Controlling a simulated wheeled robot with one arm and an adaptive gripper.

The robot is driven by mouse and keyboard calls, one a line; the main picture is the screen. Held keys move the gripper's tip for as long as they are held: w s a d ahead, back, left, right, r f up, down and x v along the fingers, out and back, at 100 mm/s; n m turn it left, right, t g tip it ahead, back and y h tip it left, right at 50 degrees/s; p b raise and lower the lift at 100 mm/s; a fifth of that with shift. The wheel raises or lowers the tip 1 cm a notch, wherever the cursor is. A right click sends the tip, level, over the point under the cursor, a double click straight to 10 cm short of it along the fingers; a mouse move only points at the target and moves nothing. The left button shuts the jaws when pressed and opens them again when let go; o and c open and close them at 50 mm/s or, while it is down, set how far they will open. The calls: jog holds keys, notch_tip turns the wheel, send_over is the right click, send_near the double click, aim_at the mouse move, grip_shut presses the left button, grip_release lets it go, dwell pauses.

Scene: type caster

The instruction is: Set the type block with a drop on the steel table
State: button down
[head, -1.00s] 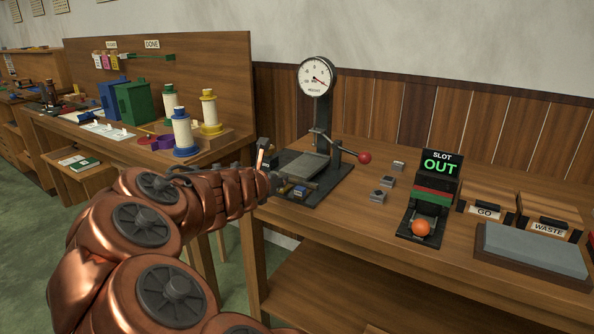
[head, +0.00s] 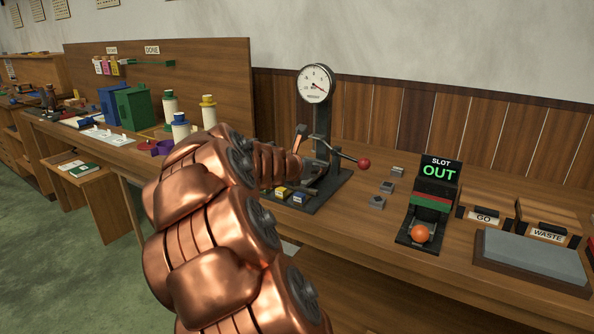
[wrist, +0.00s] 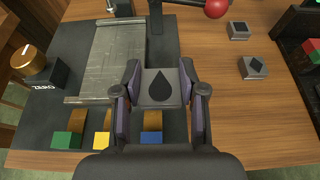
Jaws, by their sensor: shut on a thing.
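The type block with a drop (wrist: 160,88) is grey with a black drop on its top face. In the wrist view my gripper (wrist: 160,95) is shut on it, one finger on each side. The steel table (wrist: 112,55) is a flat metal plate on the dark press base, left of and beyond the held block. The block appears over the right part of the base, apart from the plate. Its height is hard to tell. In the head view my arm hides the block and most of the plate.
The gauge (head: 315,85) and red-knobbed lever (head: 363,163) rise by the plate. Green, yellow and blue tabs (wrist: 150,138) line the front of the base. Other grey type blocks (head: 387,187) lie to the right, before the OUT slot (head: 432,200).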

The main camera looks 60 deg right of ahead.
jog(key=w+d, duration=0.1)
jog(key=w, duration=0.1)
jog(key=w+d, duration=0.1)
jog(key=w, duration=0.2)
jog(key=w+d, duration=0.2)
jog(key=w, duration=0.1)
jog(key=shift+d+f, duration=0.1)
jog(key=shift+f, duration=0.3)
jog(key=shift+f+b, duration=0.3)
jog(key=shift+f, duration=1.45)
jog(key=shift+f, duration=0.15)
jog(key=c, duration=0.7)
grip_release()
jog(key=shift+o, duration=0.2)
jog(key=shift+r, duration=0.25)
jog(key=p+v, duration=0.1)
jog(key=v, duration=1.1)
jog(key=shift+s+f, duration=0.15)
